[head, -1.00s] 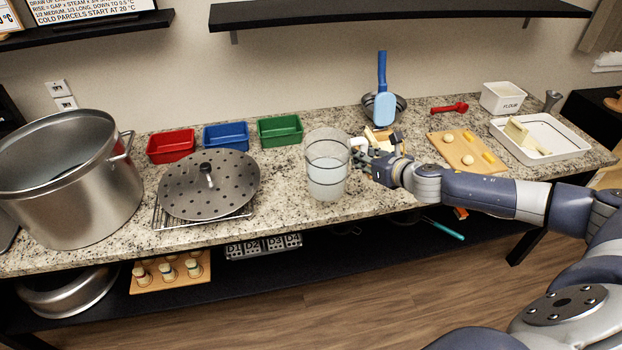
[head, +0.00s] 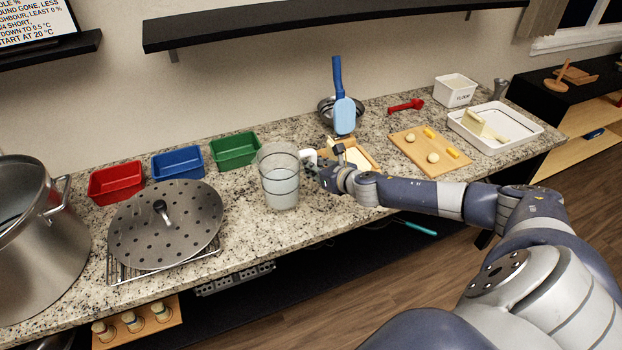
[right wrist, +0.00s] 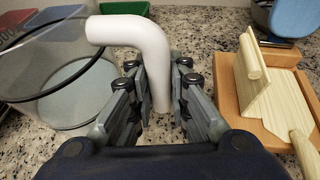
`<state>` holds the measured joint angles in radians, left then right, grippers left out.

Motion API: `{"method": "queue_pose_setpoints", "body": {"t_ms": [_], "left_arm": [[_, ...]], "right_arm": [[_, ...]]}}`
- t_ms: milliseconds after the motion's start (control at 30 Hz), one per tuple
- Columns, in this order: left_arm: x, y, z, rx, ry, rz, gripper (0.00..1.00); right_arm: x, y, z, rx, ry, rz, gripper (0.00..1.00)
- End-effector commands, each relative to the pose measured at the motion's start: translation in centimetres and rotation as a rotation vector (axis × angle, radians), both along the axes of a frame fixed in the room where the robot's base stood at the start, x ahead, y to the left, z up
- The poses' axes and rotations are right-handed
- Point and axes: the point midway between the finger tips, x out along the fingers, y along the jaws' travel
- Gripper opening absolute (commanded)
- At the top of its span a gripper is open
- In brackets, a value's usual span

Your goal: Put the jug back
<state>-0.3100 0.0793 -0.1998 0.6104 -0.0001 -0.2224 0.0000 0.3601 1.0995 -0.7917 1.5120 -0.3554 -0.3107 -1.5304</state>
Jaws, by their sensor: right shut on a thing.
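The clear jug (head: 279,178) with dark bands and some pale liquid stands upright on the granite counter, near its front edge. Its white handle (right wrist: 148,45) shows in the right wrist view, bending down between my fingers. My right gripper (head: 314,170) is at the jug's right side, shut on the handle. In the right wrist view the gripper (right wrist: 160,100) has one finger on each side of the white handle. I cannot tell whether the jug's base touches the counter. My left gripper is not in view.
A perforated lid (head: 165,226) on a wire rack and a big steel pot (head: 40,235) stand left. Red (head: 116,184), blue (head: 178,164) and green (head: 235,150) bins line the back. A wooden tray (head: 364,153) sits close right of my gripper.

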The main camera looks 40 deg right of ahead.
Motion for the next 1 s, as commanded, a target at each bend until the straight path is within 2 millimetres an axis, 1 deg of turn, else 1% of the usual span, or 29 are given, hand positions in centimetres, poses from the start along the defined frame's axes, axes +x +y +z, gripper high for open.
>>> {"method": "queue_pose_setpoints", "body": {"t_ms": [100,233,400,567,667,700,767,800,1000], "left_arm": [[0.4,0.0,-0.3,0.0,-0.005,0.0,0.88],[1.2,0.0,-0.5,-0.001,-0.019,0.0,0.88],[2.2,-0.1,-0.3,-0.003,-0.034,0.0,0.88],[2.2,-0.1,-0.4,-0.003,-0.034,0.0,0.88],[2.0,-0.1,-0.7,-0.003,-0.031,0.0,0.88],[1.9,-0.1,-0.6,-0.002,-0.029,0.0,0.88],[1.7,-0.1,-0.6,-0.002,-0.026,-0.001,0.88],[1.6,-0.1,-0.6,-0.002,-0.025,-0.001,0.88],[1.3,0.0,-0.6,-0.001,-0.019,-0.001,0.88]], "right_arm": [[0.0,0.0,-1.6,0.005,0.0,-0.003,0.0],[0.1,0.0,-3.1,0.005,-0.002,-0.002,0.0],[0.1,-0.1,-3.4,0.002,-0.004,-0.002,0.0],[0.1,0.0,-3.4,0.003,-0.004,-0.001,0.0],[0.1,0.0,-3.7,0.002,-0.003,-0.001,0.0],[0.0,0.0,-3.9,0.0,0.001,-0.001,0.21],[0.0,0.0,-3.9,0.0,0.001,-0.001,0.35],[0.0,0.0,-3.9,0.0,0.001,0.0,0.37],[0.0,0.0,-3.9,0.0,0.001,0.0,0.37]]}}
